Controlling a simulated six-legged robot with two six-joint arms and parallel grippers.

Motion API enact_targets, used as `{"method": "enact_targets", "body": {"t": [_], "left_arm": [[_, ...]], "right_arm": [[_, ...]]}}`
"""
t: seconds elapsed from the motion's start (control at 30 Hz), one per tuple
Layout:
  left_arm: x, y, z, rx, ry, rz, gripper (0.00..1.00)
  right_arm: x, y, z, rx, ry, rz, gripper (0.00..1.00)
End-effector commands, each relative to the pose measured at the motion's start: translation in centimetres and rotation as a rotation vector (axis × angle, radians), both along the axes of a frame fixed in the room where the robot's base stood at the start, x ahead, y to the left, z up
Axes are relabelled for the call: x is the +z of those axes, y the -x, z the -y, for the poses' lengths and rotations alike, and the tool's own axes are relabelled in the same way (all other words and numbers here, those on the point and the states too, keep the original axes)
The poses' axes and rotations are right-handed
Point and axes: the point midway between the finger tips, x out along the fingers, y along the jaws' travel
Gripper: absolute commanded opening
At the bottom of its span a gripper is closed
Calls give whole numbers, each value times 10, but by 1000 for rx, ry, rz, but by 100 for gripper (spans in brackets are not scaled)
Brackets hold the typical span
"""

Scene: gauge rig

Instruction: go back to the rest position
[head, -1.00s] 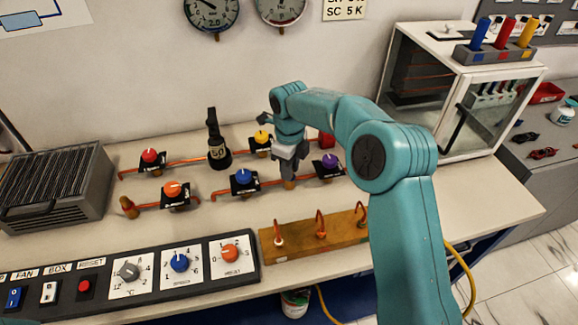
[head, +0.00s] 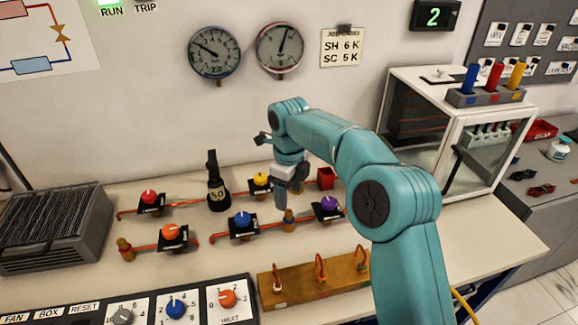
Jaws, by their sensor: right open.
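My right arm reaches in from the lower right. Its gripper (head: 281,203) points down over the bench, open and with nothing visible between its fingers. It is in front of the copper pipe run, close to a small brass fitting (head: 289,221) between the blue valve knob (head: 242,219) and the purple valve knob (head: 329,203). A gap between fingertips and fitting is hard to judge. My left gripper is out of view.
A wooden block with copper hooks (head: 322,277) lies in front. A glass-sided cabinet (head: 425,110) stands right, behind my arm. A control panel (head: 140,312) runs along the front left.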

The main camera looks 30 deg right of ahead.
Motion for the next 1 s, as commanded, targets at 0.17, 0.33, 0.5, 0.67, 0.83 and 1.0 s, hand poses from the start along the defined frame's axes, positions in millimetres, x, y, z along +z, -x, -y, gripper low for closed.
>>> {"method": "enact_targets", "body": {"t": [0.17, 0.33, 0.5, 0.67, 0.83, 1.0], "left_arm": [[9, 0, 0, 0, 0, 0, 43], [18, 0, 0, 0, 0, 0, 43], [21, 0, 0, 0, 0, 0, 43], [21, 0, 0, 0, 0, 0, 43], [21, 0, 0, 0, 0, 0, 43], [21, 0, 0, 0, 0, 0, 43]], "right_arm": [[50, 0, 0, 1, -1, 3, 69], [83, 0, 0, 1, -1, 1, 69], [95, 0, 0, 2, 0, -2, 69], [97, 1, 0, 2, 0, -2, 69], [97, 1, 0, 1, 0, -2, 69], [96, 3, 0, 1, -1, -3, 69]]}}
